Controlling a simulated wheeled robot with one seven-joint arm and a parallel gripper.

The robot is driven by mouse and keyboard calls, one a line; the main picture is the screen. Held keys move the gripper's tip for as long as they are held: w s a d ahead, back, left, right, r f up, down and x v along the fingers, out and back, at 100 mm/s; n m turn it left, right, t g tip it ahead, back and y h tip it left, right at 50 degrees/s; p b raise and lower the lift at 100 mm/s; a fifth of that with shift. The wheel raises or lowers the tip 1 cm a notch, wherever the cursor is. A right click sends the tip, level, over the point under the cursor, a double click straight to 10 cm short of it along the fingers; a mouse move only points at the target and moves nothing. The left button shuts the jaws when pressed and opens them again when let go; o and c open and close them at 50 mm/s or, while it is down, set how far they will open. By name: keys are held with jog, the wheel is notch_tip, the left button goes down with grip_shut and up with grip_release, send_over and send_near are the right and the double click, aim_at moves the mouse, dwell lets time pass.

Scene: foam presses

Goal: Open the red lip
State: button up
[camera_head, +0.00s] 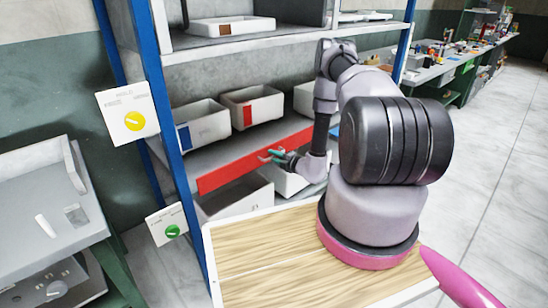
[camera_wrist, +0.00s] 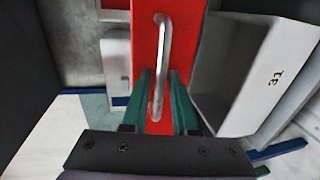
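The red lip (camera_head: 230,172) is a long red strip along the front edge of the blue rack's middle shelf. In the wrist view the red lip (camera_wrist: 147,42) fills the middle and bears a metal bar handle (camera_wrist: 162,50). My gripper (camera_wrist: 161,78) has its two green fingers apart, one on each side of the handle's lower part in the picture, with gaps showing between fingers and bar. In the head view my gripper (camera_head: 270,155) is at the front of the lip, right of its middle. The handle is too small to make out there.
White bins with blue (camera_head: 203,124) and red (camera_head: 252,106) labels stand on the shelf behind the lip. A bin (camera_head: 240,200) sits below it. Blue rack posts (camera_head: 170,150) and hanging signs (camera_head: 127,117) are at left. A grey table (camera_head: 40,200) stands far left.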

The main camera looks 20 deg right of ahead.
grip_shut()
dwell(1.4)
